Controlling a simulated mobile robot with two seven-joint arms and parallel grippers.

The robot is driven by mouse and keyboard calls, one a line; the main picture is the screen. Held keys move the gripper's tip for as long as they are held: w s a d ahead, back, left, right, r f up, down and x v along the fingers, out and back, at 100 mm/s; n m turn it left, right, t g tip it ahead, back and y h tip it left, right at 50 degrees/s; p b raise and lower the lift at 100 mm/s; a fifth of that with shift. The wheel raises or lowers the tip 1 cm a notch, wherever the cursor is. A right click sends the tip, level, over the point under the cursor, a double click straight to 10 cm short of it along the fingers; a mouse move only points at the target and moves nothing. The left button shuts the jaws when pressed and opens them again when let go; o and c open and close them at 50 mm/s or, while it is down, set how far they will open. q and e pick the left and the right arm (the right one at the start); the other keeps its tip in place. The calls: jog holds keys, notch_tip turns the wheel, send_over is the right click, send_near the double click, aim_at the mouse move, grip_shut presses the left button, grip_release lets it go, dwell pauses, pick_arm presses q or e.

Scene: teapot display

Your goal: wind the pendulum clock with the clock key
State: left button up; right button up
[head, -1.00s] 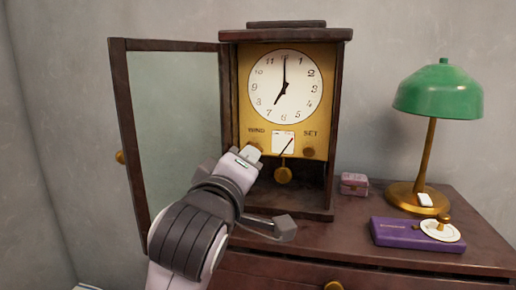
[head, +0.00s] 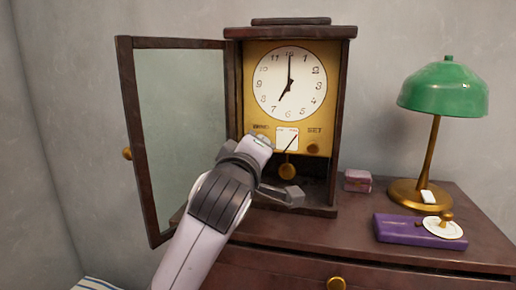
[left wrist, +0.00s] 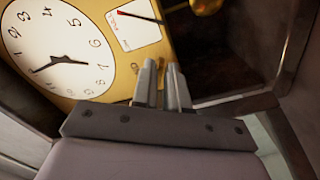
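The pendulum clock (head: 348,110) stands on the dresser with its glass door (head: 180,125) swung open to the left. Its white dial (head: 290,83) reads about seven. The brass pendulum (head: 287,171) hangs below. In the left wrist view the two fingers (left wrist: 163,78) point at the gold plate (left wrist: 88,22) with only a narrow gap between them. My right gripper is out of view.
A green lamp (head: 443,88) stands to the right on the dresser (head: 350,225). A small pink box (head: 357,181) sits beside the clock. A purple box (head: 395,230) and a white dish (head: 456,231) with a brass piece lie at the front right.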

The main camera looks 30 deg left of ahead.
pick_arm(q)
grip_shut()
jog(key=shift+s+a+m+p, duration=0.15)
jog(key=shift+m+p, duration=2.55)
jog(key=shift+m, duration=2.2)
jog(key=shift+w+a+m+p, duration=0.1)
jog(key=shift+m+p, duration=2.6)
jog(key=shift+m, duration=2.2)
jog(key=shift+o, duration=2.4)
grip_release()
